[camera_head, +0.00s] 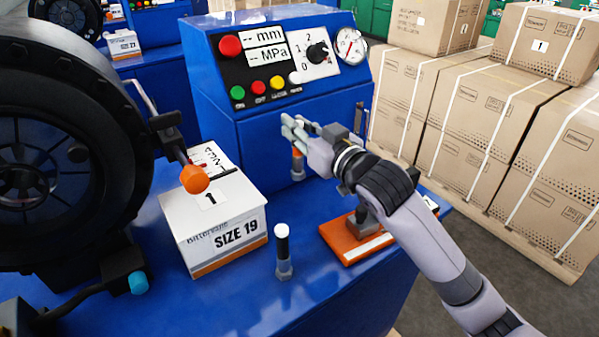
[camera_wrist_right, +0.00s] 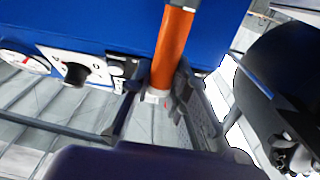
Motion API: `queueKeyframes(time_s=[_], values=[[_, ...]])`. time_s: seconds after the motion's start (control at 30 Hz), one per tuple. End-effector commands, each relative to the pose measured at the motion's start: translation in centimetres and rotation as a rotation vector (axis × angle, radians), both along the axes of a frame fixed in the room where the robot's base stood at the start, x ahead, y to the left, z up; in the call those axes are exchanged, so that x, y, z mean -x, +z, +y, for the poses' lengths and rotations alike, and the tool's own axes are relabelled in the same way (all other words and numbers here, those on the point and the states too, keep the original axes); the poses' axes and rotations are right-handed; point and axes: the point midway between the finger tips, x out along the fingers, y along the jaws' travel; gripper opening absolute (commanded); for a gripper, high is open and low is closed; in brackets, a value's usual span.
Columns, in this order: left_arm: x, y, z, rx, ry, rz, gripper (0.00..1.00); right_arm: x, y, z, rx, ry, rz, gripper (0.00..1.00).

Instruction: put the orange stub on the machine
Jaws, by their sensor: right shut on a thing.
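The orange stub (camera_head: 298,163) hangs below my right gripper (camera_head: 294,127) in the head view, in front of the blue machine's (camera_head: 290,90) upright face. The fingers cover its upper end. In the right wrist view the orange stub (camera_wrist_right: 174,45) is a long orange cylinder with a pale end, between the fingers of my right gripper (camera_wrist_right: 155,98), which is shut on it. Whether its lower end touches the blue surface, I cannot tell. My left gripper is not in view.
A stub with a white top and dark band (camera_head: 283,252) stands on the blue table (camera_head: 330,290). Left of it is a white SIZE 19 box (camera_head: 222,232). An orange block (camera_head: 345,243) lies right. A large black tyre (camera_head: 75,90) fills the left. Cartons (camera_head: 470,120) stand behind right.

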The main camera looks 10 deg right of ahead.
Motion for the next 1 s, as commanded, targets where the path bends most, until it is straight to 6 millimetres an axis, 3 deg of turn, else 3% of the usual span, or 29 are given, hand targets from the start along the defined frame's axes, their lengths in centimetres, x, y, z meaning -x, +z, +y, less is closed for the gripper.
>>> queueKeyframes(time_s=[0.03, 0.13, 0.37, 0.6, 1.0], values=[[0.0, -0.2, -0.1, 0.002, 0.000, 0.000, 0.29, 0.1, -1.6, 0.0, 0.000, 0.000, 0.004, 0.00], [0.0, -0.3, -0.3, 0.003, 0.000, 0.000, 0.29, 0.0, -3.6, 0.0, 0.000, 0.000, 0.002, 0.00], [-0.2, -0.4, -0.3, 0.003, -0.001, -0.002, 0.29, 0.0, -5.6, 0.0, -0.001, 0.000, -0.002, 0.00], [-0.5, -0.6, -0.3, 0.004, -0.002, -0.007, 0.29, 0.0, -9.1, 0.0, -0.001, 0.000, -0.001, 0.00], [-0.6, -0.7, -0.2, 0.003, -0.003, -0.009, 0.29, 0.0, -9.7, 0.0, -0.002, 0.000, -0.004, 0.00]])
